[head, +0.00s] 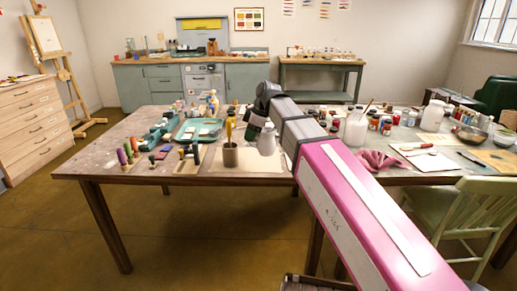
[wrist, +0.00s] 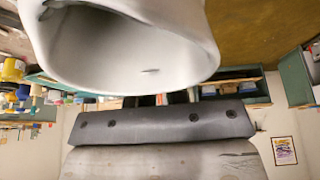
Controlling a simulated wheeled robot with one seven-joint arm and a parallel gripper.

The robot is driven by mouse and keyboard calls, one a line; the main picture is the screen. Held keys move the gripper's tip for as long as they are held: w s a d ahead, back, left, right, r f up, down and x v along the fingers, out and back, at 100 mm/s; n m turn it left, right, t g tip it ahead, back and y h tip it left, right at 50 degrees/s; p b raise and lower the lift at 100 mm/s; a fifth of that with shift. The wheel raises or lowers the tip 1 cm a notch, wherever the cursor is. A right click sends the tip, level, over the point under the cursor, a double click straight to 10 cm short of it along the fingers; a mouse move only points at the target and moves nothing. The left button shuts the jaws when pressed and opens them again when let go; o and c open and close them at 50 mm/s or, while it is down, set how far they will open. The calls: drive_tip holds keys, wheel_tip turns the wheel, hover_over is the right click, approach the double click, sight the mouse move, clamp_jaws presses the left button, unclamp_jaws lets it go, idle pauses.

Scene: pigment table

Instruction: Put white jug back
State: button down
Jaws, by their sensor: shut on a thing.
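A white jug (head: 267,141) hangs below the end of my arm at the middle of the table in the head view. My gripper (head: 260,124) is shut on it near its top. In the wrist view the jug's pale round body and rim (wrist: 120,50) fill the upper part, close to the dark gripper body (wrist: 160,125). The jug looks about upright in the head view. It is in front of a pale sheet (head: 246,166); I cannot tell if it touches the table. The gripper's fingertips are mostly hidden.
A brown pot with brushes (head: 230,156) stands just left of the jug. A teal tray (head: 200,130) and small bottles lie farther left. White jars (head: 356,130) and paint pots stand to the right, behind a pink cloth (head: 380,160). A green chair (head: 465,208) is at the front right.

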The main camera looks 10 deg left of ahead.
drive_tip(key=shift+w+d+f, duration=0.3)
drive_tip(key=shift+w+f, duration=0.35)
drive_tip(key=shift+f, duration=0.45)
drive_tip(key=shift+w+d+f, duration=0.3)
drive_tip(key=shift+w+f, duration=0.4)
drive_tip(key=shift+f, duration=0.4)
drive_tip(key=shift+w+d+f, duration=0.3)
drive_tip(key=shift+w+f, duration=0.35)
drive_tip(key=shift+f, duration=0.45)
drive_tip(key=shift+f, duration=0.1)
drive_tip(key=c, duration=1.1)
unclamp_jaws()
drive_tip(key=v, duration=1.2)
